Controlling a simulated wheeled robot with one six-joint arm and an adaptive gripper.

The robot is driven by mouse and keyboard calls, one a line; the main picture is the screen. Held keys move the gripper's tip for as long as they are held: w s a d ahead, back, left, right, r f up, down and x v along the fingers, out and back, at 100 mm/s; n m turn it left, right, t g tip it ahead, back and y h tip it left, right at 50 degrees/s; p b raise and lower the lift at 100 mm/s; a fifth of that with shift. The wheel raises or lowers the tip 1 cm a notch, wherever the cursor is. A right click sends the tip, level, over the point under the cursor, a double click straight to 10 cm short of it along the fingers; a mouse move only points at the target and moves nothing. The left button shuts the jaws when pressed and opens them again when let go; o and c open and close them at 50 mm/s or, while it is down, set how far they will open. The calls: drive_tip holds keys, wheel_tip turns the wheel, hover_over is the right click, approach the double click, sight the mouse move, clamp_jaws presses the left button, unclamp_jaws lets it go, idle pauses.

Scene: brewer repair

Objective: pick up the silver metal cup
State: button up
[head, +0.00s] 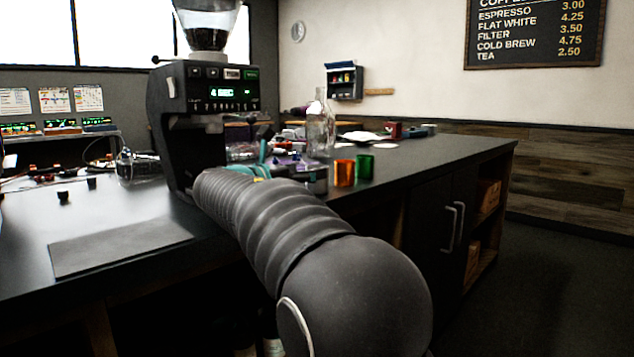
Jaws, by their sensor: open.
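I cannot make out the silver metal cup for certain in the head view. A greyish shape (316,182) just beyond my arm, left of the orange cup, is too covered to identify. My arm reaches forward over the dark counter (440,152). My gripper (264,148) is mostly hidden behind the arm. Only small dark and teal parts show past its far end, and they look open. I see nothing held between them.
A black grinder (210,95) stands left of the arm. An orange cup (344,173), a green cup (365,167) and a clear glass bottle (319,128) stand right of the gripper. Clutter lies behind. A dark mat (118,247) lies at left. The counter's right end is clear.

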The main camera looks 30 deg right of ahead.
drive_tip(key=shift+x, duration=2.6)
drive_tip(key=shift+w+a, duration=0.15)
drive_tip(key=shift+w, duration=0.05)
drive_tip(key=c, duration=1.3)
